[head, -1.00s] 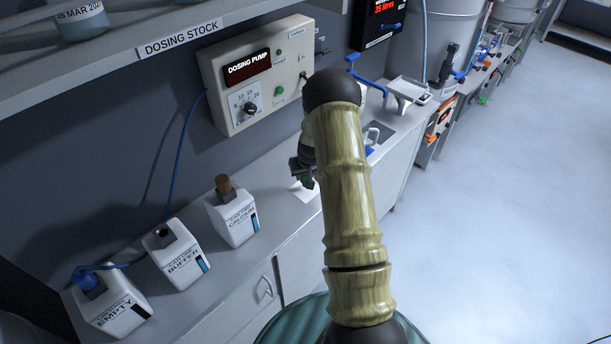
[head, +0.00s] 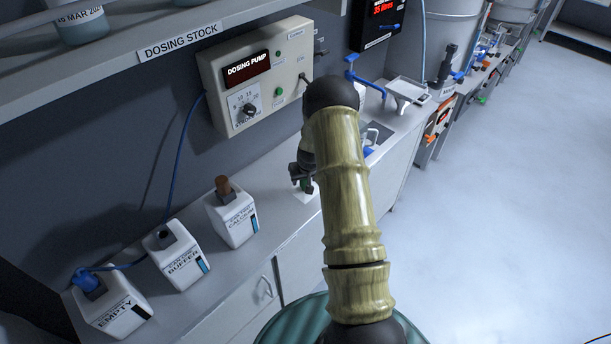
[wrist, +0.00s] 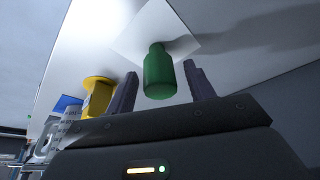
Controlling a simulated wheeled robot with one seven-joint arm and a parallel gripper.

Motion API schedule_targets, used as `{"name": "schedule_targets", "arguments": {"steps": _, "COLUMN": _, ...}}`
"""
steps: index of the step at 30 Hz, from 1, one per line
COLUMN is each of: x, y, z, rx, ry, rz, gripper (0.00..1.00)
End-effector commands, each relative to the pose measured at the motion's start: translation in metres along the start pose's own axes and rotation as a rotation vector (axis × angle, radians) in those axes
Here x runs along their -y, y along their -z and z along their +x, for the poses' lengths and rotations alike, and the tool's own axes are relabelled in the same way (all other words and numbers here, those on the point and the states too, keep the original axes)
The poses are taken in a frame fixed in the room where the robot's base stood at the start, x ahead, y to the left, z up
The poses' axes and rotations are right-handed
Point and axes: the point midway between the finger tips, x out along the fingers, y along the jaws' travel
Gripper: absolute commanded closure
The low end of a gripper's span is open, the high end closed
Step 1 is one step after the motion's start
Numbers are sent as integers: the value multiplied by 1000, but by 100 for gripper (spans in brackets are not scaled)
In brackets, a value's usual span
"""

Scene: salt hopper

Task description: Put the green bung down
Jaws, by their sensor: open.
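The green bung (wrist: 160,74) stands on a white square (wrist: 186,42) on the worktop in the wrist view, between the two fingers of my gripper (wrist: 160,86). The fingers are apart, with a gap visible on each side of the bung. In the head view my gripper (head: 302,182) is low over the counter, just left of my arm. The green bung (head: 307,185) shows there as a small green patch at the fingers, on the white square (head: 305,196).
White cans labelled CALCIUM (head: 236,219), BUFFER (head: 182,262) and EMPTY (head: 112,309) stand on the counter to the left. The calcium can has a brown stopper (head: 223,187). A dosing pump box (head: 255,75) is on the wall behind. A yellow object (wrist: 97,96) is left of the fingers in the wrist view.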

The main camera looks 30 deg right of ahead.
Motion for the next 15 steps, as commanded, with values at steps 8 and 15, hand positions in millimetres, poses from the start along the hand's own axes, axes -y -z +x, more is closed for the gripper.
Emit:
{"name": "schedule_targets", "arguments": {"steps": 8, "x": 0, "y": 1, "z": -19, "rx": -2, "ry": 0, "rz": -1, "gripper": 46}}
{"name": "schedule_targets", "arguments": {"steps": 15, "x": 0, "y": 1, "z": -53, "rx": -3, "ry": -1, "rz": -1, "gripper": 46}}
